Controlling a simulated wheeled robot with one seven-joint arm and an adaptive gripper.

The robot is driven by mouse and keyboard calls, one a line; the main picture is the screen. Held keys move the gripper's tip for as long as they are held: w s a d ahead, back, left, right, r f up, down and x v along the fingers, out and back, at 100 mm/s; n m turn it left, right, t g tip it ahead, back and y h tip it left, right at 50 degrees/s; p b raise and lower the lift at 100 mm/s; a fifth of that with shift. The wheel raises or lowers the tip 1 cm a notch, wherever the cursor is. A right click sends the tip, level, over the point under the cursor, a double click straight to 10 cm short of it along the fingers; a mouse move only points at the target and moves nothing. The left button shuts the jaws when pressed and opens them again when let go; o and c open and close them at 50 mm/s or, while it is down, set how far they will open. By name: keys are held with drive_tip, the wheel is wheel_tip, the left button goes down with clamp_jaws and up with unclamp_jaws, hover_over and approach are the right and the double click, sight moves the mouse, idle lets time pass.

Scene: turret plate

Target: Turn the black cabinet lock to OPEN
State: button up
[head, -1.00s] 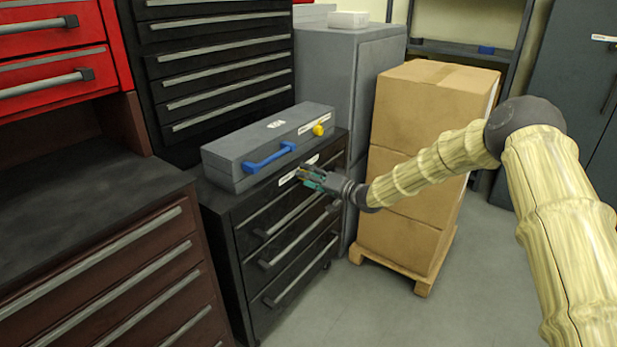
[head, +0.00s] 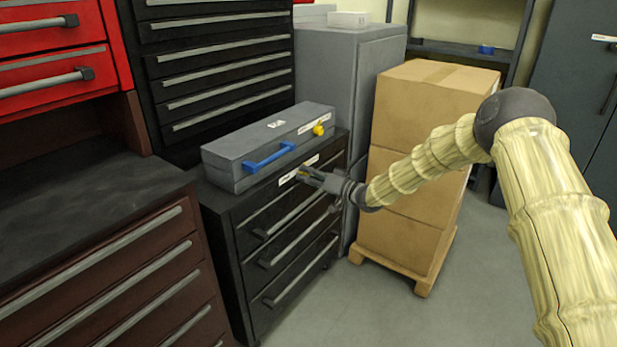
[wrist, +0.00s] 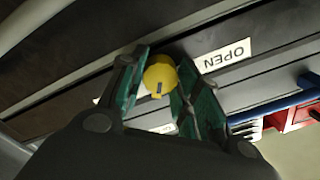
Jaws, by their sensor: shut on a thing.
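The black cabinet (head: 292,222) stands in the middle of the head view, with white labels along its top front edge. My gripper (head: 303,172) is at that top edge. In the wrist view my gripper (wrist: 163,88) is shut on the round yellow lock knob (wrist: 161,74), one teal-padded finger on each side. A white OPEN label (wrist: 226,56) is just right of the knob, seen tilted and turned over. Another white label is partly hidden by the fingers. The knob is hidden by my gripper in the head view.
A grey box (head: 225,155) with a blue handle (head: 268,158) and another yellow knob (head: 319,130) lies on the cabinet. Stacked cartons (head: 410,165) on a pallet stand to the right. A brown drawer cabinet (head: 110,270) is at left. Floor is free in front.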

drive_tip(key=n, duration=0.3)
drive_tip(key=shift+n, duration=0.3)
drive_tip(key=n+b, duration=0.1)
drive_tip(key=n, duration=0.2)
drive_tip(key=shift+n, duration=0.3)
drive_tip(key=n+b, duration=0.1)
drive_tip(key=n, duration=0.3)
drive_tip(key=shift+f, duration=0.1)
drive_tip(key=shift+n+b, duration=0.7)
drive_tip(key=shift+n, duration=1.2)
drive_tip(key=o, duration=1.1)
drive_tip(key=shift+c, duration=0.2)
drive_tip(key=v, duration=1.2)
drive_tip(key=shift+r, duration=0.25)
